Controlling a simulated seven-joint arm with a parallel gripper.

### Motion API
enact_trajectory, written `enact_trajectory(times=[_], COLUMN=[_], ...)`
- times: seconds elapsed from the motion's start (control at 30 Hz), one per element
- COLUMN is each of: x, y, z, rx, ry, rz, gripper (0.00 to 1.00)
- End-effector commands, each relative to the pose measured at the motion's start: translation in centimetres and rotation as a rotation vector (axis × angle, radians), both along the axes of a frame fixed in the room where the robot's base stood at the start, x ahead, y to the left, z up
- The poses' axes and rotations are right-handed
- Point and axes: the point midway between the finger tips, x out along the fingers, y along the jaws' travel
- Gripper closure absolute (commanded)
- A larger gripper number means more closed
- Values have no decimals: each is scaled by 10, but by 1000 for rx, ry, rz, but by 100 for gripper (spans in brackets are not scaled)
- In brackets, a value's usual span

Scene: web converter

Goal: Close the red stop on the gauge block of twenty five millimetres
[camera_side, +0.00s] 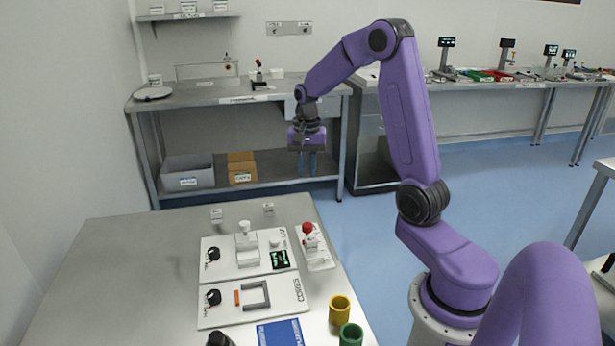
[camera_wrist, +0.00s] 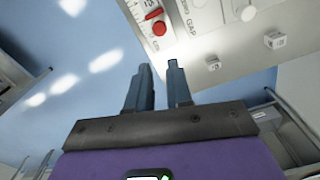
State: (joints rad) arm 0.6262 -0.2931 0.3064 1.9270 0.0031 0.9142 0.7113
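A red ball knob (camera_side: 307,228) tops a white fixture (camera_side: 319,258) beside the white panels. In the wrist view a red bar (camera_wrist: 154,13) and a red ball (camera_wrist: 159,28) sit on a strip with scale marks; I cannot tell which is the stop. Two small white blocks (camera_side: 217,213) (camera_side: 268,208) stand behind the panels. In the wrist view they show as labelled cubes (camera_wrist: 275,40) (camera_wrist: 213,65), too small to read surely. My gripper (camera_side: 307,170) hangs high beyond the table's far edge, fingers pointing down, apart and empty, also in the wrist view (camera_wrist: 161,68).
The upper panel (camera_side: 222,266) carries a white post, knob and green display. The lower panel (camera_side: 215,317) has a grey U-shaped frame (camera_side: 268,293) and an orange bar (camera_side: 237,298). Yellow (camera_side: 339,310) and green (camera_side: 350,335) cups stand at front right. The table's left side is clear.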

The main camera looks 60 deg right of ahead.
Motion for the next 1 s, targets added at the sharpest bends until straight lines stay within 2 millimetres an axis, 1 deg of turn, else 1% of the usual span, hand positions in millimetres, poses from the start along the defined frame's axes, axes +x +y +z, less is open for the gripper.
enact_trajectory(times=[0.03, 0.07, 0.17, 0.33, 0.5, 0.6, 0.7, 0.8, 0.93, 1.0], x=[3, 6, 18, 39, 50, 52, 53, 53, 51, 49], y=[-4, -7, -21, -53, -81, -92, -98, -100, -97, -94], z=[-2, -3, -11, -31, -53, -62, -68, -71, -80, -89], rx=[7, 13, 49, 145, 243, 288, 314, 326, 330, 329], ry=[9, 15, 51, 121, 166, 178, 184, 187, 189, 189], rz=[-4, -7, -13, -18, -12, -8, -4, -1, 0, -1], gripper=[97, 100, 100, 100, 100, 100, 100, 100, 100, 100])
